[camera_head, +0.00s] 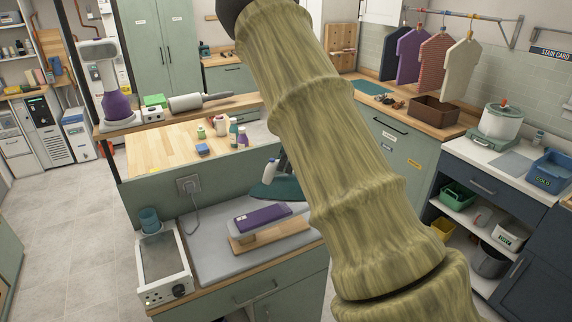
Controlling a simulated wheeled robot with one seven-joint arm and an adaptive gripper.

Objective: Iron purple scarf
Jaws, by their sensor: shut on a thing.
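A folded purple cloth (262,217), which looks like the scarf, lies on a narrow padded board with a wooden base (240,244). The board stands on a grey work mat (210,262) on the near counter. A dark green shape (262,190) shows just behind it, partly hidden by my arm. A small white object (270,171) stands above that shape; I cannot tell whether it is part of an iron. My thick, wood-textured arm crosses the middle of the view. I cannot make out my gripper, and the right side of the near counter is hidden.
A grey-topped tray unit (163,258) and a blue cup (149,220) stand at the counter's left. A wall socket (189,185) with a cord is behind. Bottles (233,133) stand on the wooden table. Hanging garments (455,68) and a white pot (501,121) are at right.

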